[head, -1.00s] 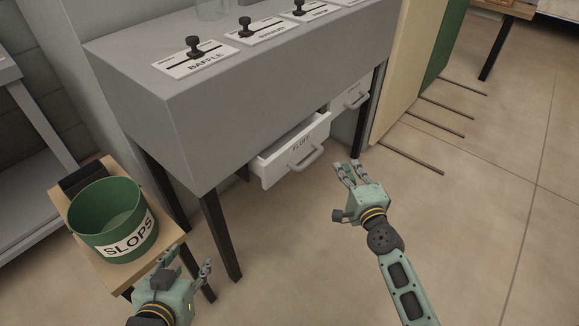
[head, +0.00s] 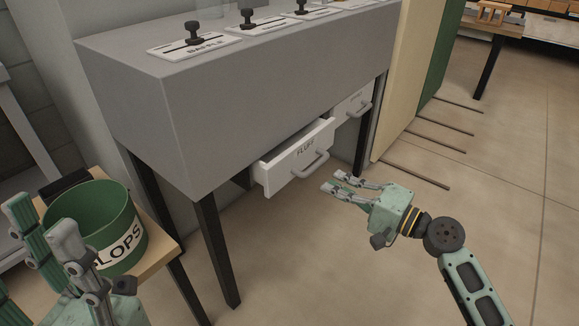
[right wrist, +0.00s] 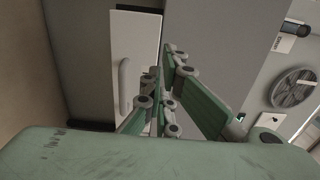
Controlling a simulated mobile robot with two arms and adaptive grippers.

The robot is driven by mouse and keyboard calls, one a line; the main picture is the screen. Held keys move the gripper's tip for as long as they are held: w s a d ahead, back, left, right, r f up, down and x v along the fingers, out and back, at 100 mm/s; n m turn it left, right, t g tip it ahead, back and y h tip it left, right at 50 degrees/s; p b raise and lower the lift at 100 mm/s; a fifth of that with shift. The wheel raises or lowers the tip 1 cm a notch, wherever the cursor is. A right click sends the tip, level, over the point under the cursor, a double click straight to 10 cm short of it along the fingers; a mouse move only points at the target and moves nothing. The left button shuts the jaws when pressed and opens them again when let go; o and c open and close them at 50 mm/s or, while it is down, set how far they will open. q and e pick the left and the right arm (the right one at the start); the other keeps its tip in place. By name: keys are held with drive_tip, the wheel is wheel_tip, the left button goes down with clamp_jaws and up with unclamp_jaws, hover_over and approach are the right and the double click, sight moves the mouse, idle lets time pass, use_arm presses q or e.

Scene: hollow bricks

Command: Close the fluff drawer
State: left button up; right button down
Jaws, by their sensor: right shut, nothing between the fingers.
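The fluff drawer (head: 285,174) is white with a bar handle (head: 312,166). It is pulled partly out from under the grey counter (head: 200,130), and its open top shows. My right gripper (head: 328,182) is shut and empty, just in front of and below the drawer, apart from the handle. Its fingers point left. In the right wrist view a white drawer front (right wrist: 148,40) with a handle stands beyond the fingers (right wrist: 158,85); no label can be read there. My left gripper (head: 42,226) is open at the lower left, in front of the slops bucket.
A green slops bucket (head: 105,215) stands on a small wooden table (head: 160,235) at the left. A second white drawer (head: 352,108) sits shut to the right of the fluff drawer. Black counter legs (head: 215,255) frame the space.

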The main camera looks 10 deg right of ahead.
sight(284, 158)
drive_tip(key=b+x, duration=0.1)
drive_tip(key=x, duration=1.2)
drive_tip(key=shift+w+a+b, duration=0.15)
drive_tip(key=shift+w+b, duration=0.05)
drive_tip(key=shift+b, duration=0.15)
drive_tip(key=shift+x, duration=1.4)
drive_tip(key=shift+s, duration=0.1)
